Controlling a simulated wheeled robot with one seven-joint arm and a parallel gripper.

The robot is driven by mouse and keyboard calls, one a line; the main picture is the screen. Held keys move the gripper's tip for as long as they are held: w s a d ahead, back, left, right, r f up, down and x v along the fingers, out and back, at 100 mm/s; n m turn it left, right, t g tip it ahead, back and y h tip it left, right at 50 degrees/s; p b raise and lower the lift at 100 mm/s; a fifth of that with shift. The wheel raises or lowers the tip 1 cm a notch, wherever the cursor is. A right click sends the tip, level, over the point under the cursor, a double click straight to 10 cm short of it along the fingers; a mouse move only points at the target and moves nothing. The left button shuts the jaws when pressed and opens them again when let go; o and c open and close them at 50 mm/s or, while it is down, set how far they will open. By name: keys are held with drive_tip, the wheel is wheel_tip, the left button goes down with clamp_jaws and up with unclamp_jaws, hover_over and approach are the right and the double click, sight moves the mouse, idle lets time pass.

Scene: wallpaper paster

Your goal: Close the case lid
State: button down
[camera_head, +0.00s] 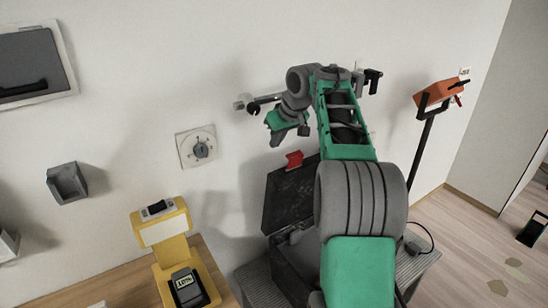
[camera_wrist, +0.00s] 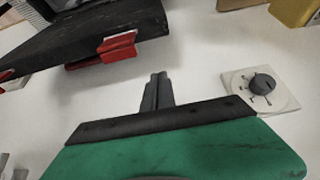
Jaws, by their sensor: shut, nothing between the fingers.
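The black case stands on a grey table, its lid (camera_head: 288,195) raised steeply near the wall and a red latch (camera_head: 293,160) at the lid's top edge. The case body (camera_head: 290,262) is partly hidden behind my arm. My gripper (camera_head: 278,138) is above the lid, near its upper left corner. In the wrist view the lid (camera_wrist: 90,42) fills the upper left, with the red latch (camera_wrist: 117,46) at its edge. There my gripper's fingers (camera_wrist: 156,84) are together and empty, apart from the lid and latch.
A wall dial (camera_head: 198,147) is left of the lid; it also shows in the wrist view (camera_wrist: 262,84). A yellow device (camera_head: 168,240) stands on the wooden table at lower left. An orange device on a stand (camera_head: 438,94) is at right.

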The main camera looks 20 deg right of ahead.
drive_tip(key=f, duration=0.3)
drive_tip(key=w+f, duration=0.1)
drive_tip(key=f, duration=0.4)
drive_tip(key=shift+w+a+f, duration=0.25)
drive_tip(key=shift+f, duration=0.05)
drive_tip(key=shift+s, duration=0.4)
drive_tip(key=shift+f, duration=0.2)
